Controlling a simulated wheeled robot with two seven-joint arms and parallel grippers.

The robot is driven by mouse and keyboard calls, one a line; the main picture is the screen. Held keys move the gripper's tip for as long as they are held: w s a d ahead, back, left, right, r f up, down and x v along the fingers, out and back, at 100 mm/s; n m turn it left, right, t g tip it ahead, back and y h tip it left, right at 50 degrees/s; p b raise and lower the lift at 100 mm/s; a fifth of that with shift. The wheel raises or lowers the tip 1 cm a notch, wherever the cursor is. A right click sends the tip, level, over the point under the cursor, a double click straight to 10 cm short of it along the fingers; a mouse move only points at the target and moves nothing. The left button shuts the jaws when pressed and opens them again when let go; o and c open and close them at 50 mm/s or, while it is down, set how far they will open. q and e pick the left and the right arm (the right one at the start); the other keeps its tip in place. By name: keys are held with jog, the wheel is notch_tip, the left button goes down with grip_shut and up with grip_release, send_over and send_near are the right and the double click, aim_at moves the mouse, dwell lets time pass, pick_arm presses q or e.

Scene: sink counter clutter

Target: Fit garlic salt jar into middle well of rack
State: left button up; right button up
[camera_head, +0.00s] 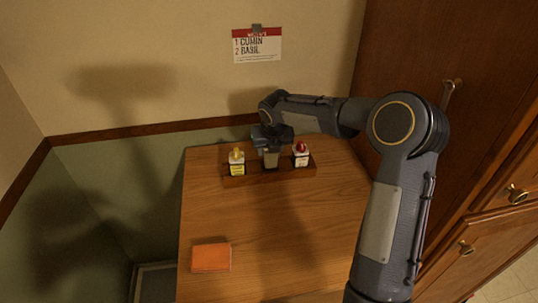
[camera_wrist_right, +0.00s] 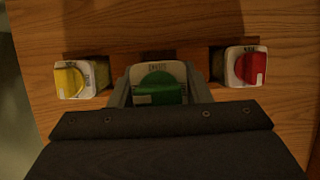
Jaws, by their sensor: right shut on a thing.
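The wooden rack (camera_head: 275,177) stands on the wooden counter near the wall. My right gripper (camera_head: 271,147) points down at its middle and is shut on a jar (camera_head: 271,159). In the right wrist view this jar has a green cap (camera_wrist_right: 160,88), between the two fingers; its label is too small to read surely. The jar is over or in the middle well; I cannot tell whether its base is down in it. A yellow-capped jar (camera_head: 237,161) stands at the rack's left end and a red-capped jar (camera_head: 301,154) at its right end. My left gripper is out of view.
An orange block or sponge (camera_head: 211,257) lies at the counter's front left. A note (camera_head: 257,45) on the wall lists cumin and basil. Wooden cabinets (camera_head: 490,200) with brass knobs stand at right. The counter's middle is clear.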

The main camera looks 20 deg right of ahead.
aim_at(269, 157)
jog(key=shift+w+f, duration=0.25)
jog(key=shift+w+f+p, duration=0.2)
jog(key=shift+f+p, duration=0.25)
jog(key=shift+f, duration=1.35)
jog(key=shift+f, duration=0.15)
jog(key=o, duration=1)
jog(key=shift+o, duration=0.2)
